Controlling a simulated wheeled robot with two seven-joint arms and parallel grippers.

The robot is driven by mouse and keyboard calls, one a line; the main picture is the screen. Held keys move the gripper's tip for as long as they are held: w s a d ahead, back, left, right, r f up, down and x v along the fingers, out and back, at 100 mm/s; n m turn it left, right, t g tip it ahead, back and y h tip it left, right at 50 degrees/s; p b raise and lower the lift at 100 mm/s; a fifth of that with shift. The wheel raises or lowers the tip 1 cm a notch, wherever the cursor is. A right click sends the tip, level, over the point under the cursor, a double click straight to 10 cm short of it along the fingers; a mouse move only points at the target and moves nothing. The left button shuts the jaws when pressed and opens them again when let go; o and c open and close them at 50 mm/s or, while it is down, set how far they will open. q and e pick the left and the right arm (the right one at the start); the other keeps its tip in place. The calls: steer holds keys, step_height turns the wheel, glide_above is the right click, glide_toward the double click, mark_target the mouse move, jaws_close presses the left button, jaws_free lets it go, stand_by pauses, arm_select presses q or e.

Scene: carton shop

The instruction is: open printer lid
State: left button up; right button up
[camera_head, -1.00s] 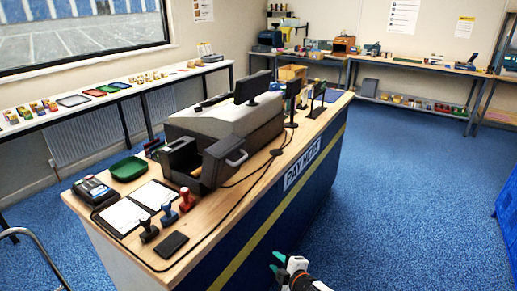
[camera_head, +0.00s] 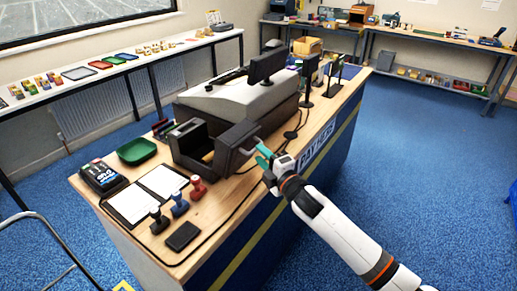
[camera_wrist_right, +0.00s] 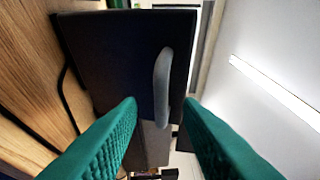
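The printer (camera_head: 187,146) is a dark box on the wooden counter, in front of the grey cash register. Its dark lid (camera_head: 231,143) stands on the right side of the box, with a gap between them where something yellowish shows. A grey bar handle (camera_head: 250,147) sits on the lid's outer face. My right gripper (camera_head: 264,154) has teal fingers and is right at the handle. In the right wrist view the fingers are apart, with the handle (camera_wrist_right: 162,88) lined up between them; contact cannot be told. My left gripper is not in view.
The grey cash register (camera_head: 240,100) with a screen stands behind the printer. Stamps (camera_head: 179,204), a clipboard (camera_head: 160,182), a card terminal (camera_head: 102,175) and a green tray (camera_head: 137,151) lie in front and left. A black cable runs along the counter's right side.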

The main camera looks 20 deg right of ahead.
steer(key=shift+x, duration=1.25)
jaws_close()
steer(key=shift+r, duration=0.1)
